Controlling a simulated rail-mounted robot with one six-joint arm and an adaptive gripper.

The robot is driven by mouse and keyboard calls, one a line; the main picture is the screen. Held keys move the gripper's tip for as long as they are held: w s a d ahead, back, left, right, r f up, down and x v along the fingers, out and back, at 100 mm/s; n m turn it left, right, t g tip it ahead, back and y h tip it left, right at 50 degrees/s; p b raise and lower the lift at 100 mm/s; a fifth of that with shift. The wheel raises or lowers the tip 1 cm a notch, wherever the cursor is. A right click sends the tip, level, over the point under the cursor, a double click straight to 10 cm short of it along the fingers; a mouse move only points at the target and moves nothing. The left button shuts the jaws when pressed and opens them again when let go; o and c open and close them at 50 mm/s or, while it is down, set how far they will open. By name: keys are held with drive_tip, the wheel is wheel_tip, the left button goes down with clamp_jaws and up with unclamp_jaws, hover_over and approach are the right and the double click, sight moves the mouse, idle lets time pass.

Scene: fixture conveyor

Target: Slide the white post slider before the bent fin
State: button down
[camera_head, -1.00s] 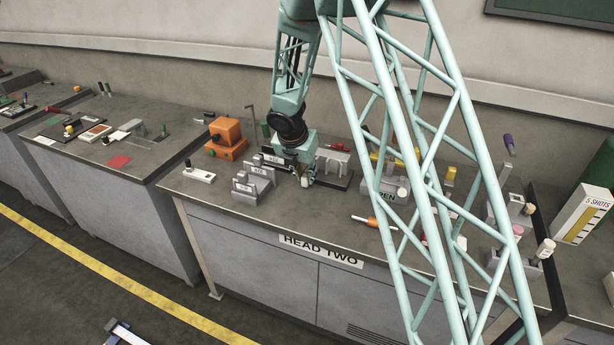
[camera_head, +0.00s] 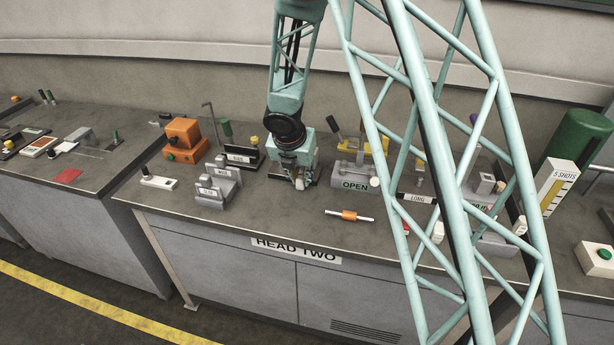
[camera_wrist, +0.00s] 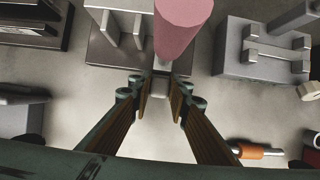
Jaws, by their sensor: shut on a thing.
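My gripper (camera_head: 299,184) is shut on a small pale block, which I take to be the white post slider (camera_head: 300,184). In the wrist view the block (camera_wrist: 158,88) is between the fingertips (camera_wrist: 159,92), at the near edge of a fixture. The fixture has a dark base (camera_wrist: 112,58) and upright grey fins (camera_wrist: 141,28), seen left of the block. I cannot tell which fin is bent. A pink cylinder (camera_wrist: 183,25) rises toward the wrist camera and hides part of the fixture. In the head view my gripper hides most of the fixture.
A grey fixture marked OPEN (camera_head: 355,186) stands to the right. An orange-banded rod (camera_head: 349,215) lies in front of it. Grey stepped blocks (camera_head: 216,187), a black fixture (camera_head: 240,156) and an orange box (camera_head: 184,140) stand to the left. The bench front is mostly clear.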

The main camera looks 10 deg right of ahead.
drive_tip(key=shift+d, duration=0.15)
drive_tip(key=c, duration=2.4)
unclamp_jaws()
drive_tip(key=shift+r, duration=0.15)
drive_tip(key=shift+v, duration=5.9)
